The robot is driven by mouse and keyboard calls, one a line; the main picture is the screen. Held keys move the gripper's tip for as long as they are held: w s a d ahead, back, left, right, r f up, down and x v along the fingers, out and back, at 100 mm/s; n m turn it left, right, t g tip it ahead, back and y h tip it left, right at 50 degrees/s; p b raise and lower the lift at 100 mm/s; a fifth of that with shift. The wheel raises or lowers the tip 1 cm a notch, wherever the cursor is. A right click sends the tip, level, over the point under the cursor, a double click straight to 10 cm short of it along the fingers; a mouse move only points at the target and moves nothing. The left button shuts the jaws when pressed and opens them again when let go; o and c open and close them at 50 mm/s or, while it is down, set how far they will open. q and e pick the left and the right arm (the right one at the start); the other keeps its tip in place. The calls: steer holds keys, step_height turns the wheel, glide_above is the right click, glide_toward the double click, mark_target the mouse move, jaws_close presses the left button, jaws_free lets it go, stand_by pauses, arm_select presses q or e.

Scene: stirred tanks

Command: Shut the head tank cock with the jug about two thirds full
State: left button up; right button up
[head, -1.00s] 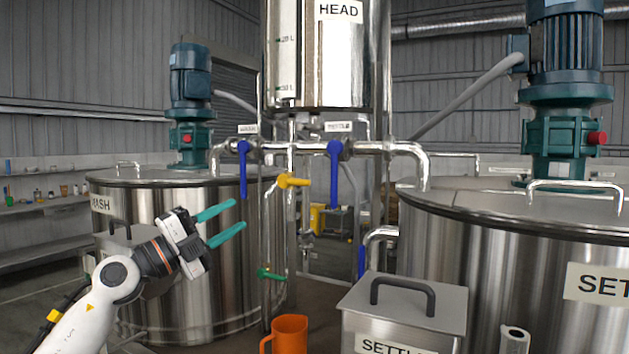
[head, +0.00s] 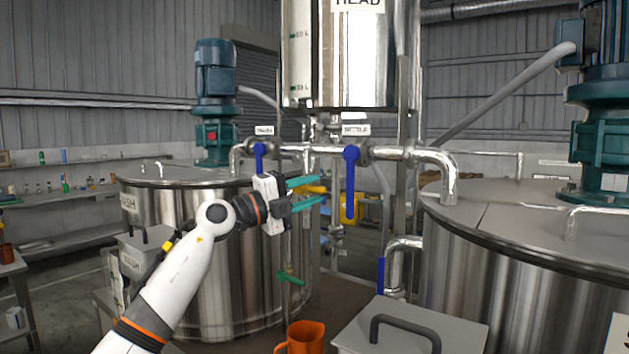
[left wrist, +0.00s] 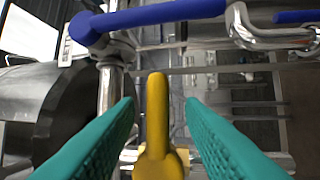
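The head tank (head: 350,60) hangs at the top centre, its label cut off. Below it a yellow cock lever (head: 312,189) lies about level, pointing right, partly hidden by my left gripper (head: 318,191). In the left wrist view the yellow lever (left wrist: 157,115) stands between the two teal fingers, with gaps on both sides. The left gripper is open around it. The orange jug (head: 306,336) is at the bottom edge, below a green cock lever (head: 291,278); its fill level cannot be seen. My right gripper is out of view.
Two blue levers, wash (head: 259,158) and settle (head: 350,185), hang from the cross pipe near the left hand. The wash tank (head: 185,270) is behind my left arm. The settle tank (head: 520,260) and a lidded steel box (head: 455,335) stand on the right.

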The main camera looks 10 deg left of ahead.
arm_select(q)
steer(key=shift+w+d+r, duration=0.2)
steer(key=shift+w+d, duration=0.05)
steer(key=shift+d, duration=0.05)
steer(key=shift+w+d, duration=0.1)
steer(key=shift+w, duration=0.1)
steer(key=shift+c, duration=0.6)
